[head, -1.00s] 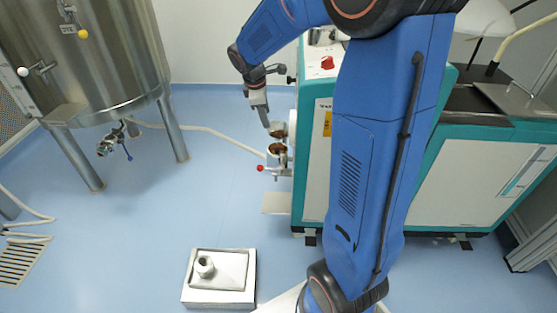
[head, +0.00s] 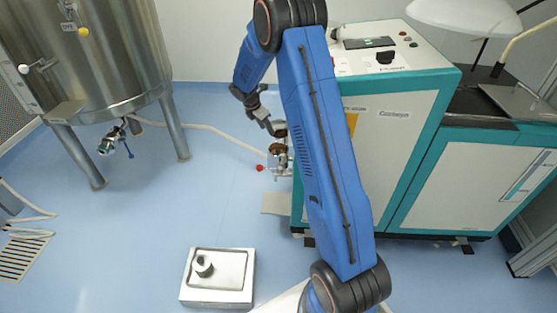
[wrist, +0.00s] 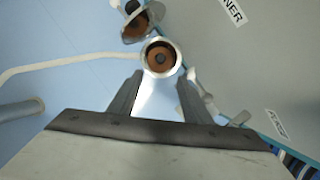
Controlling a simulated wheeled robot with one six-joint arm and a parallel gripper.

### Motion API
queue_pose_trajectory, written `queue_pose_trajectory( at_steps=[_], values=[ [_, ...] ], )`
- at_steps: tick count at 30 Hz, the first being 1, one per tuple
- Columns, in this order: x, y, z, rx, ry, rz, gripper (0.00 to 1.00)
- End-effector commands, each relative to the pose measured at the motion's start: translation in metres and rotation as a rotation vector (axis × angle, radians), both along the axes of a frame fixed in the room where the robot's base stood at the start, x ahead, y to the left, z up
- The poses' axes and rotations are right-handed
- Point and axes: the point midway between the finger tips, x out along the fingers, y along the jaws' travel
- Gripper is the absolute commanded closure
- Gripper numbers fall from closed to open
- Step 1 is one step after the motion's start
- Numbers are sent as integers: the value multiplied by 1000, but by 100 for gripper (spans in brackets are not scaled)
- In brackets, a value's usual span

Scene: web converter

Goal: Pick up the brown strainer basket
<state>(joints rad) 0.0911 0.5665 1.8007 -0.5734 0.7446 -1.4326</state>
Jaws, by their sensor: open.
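In the wrist view, a round brown piece with a dark centre, which looks like the strainer basket (wrist: 158,54), sits inside a bright metal rim. It lies just beyond my gripper (wrist: 157,95), whose two fingers are apart with nothing between them. A second brown round part (wrist: 136,27) on a metal fitting shows behind it, partly cut off at the top. In the head view, my gripper (head: 270,128) is beside the upper brown part (head: 281,131) at the machine's left side. The lower brown part (head: 276,149) sits below. The fingertips are too small to judge there.
The white and teal machine (head: 390,140) stands close on the right. A metal fitting with a red knob (head: 260,168) projects from its side. A steel tank (head: 90,60) stands left. A metal tray (head: 218,278) with a small cup lies on the clear blue floor.

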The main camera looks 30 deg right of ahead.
Motion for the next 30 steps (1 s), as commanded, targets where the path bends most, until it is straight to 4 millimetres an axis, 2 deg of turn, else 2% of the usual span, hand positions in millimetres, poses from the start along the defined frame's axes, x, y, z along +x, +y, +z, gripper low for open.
queue_pose_trajectory(
  at_steps=[18, 30],
  values=[
    [6, -38, -94, 1, 2, 0, 55],
    [8, -47, -117, 1, 1, 0, 55]
  ],
)
